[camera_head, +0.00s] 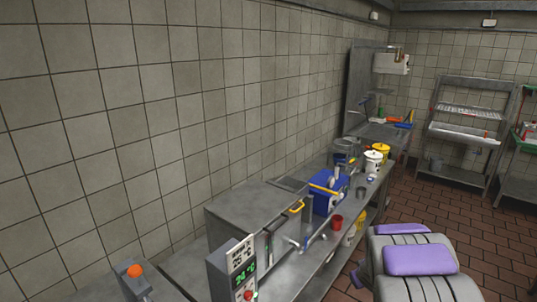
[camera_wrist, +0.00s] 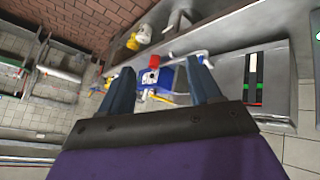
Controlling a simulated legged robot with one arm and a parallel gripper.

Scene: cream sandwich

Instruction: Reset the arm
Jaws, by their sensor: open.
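My gripper (camera_wrist: 160,90) shows in the wrist view. Its two dark blue-grey fingers are spread apart, with nothing held between them. Beyond the fingers, at a distance, are a blue box and a red cup on the counter. In the head view, my grey and purple arm (camera_head: 420,262) is at the lower right, beside the counter and over the tiled floor. The gripper's fingers cannot be made out in the head view.
A steel counter (camera_head: 318,262) runs along the tiled wall. It holds a grey machine with a green display (camera_head: 243,268), a blue box (camera_head: 327,190), a red cup (camera_head: 337,222) and white and yellow buckets (camera_head: 373,160). Metal shelves (camera_head: 465,133) stand at the back right. Brown floor (camera_head: 480,215) is clear between.

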